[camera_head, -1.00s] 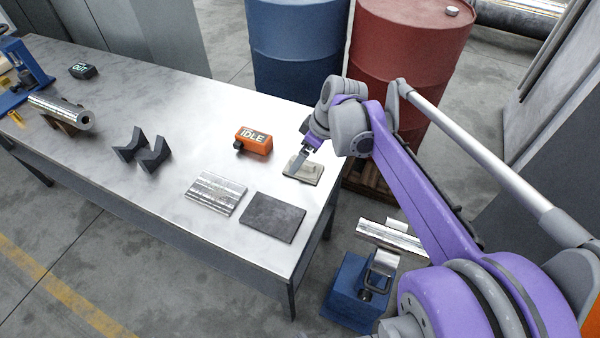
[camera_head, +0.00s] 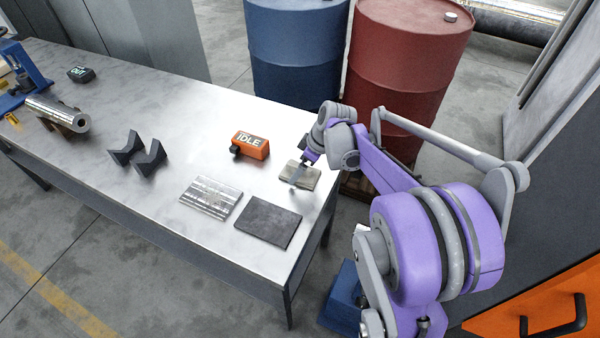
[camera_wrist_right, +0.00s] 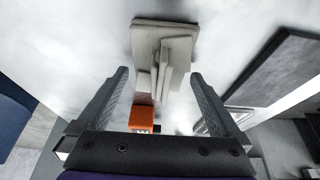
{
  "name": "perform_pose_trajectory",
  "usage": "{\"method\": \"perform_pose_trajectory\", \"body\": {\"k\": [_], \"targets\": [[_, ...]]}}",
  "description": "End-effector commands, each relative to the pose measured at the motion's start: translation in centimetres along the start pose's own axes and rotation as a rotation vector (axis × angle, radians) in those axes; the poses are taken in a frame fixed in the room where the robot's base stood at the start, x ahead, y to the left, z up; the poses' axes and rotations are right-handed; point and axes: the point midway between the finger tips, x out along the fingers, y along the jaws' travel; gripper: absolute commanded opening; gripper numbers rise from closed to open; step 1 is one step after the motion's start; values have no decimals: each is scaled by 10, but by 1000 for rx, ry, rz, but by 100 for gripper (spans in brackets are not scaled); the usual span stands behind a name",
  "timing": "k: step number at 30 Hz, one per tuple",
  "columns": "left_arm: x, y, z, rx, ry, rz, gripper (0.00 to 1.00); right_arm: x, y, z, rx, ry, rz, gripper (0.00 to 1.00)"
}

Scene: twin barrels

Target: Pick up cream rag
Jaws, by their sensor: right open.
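The cream rag (camera_head: 310,181) lies folded near the right edge of the metal table (camera_head: 140,202). My right gripper (camera_head: 299,174) is over it in the head view and hides part of it. In the wrist view the rag (camera_wrist_right: 183,30) shows as a flat pad with a raised folded ridge, ahead of the fingertips. My right gripper (camera_wrist_right: 160,75) is open there, its fingers spread to both sides, with nothing gripped. Whether the fingers touch the rag, I cannot tell. My left gripper is not in view.
An orange box marked IDLE (camera_head: 250,145) stands left of the rag. A silver plate (camera_head: 210,197) and a dark plate (camera_head: 268,222) lie in front. Black V-blocks (camera_head: 138,153) are farther left. Blue (camera_head: 295,45) and red (camera_head: 408,60) barrels stand behind the table.

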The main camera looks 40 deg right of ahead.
Motion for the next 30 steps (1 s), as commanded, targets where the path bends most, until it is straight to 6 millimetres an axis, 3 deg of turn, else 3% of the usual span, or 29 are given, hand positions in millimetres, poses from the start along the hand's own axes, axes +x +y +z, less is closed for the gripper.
{"method": "perform_pose_trajectory", "body": {"k": [9, 21, 22, 23, 30], "targets": [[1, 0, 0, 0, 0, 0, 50, 9, 0, 0, 1, 0, 0, 100], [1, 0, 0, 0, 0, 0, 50, 8, 0, 0, 1, 0, 0, 30], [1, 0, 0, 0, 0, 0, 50, 8, 0, 0, 1, 0, 0, 30], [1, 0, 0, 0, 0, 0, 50, 8, 0, 0, 1, 0, 0, 21], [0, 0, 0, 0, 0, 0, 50, 2, 0, -2, 1, 0, 0, 21]]}}
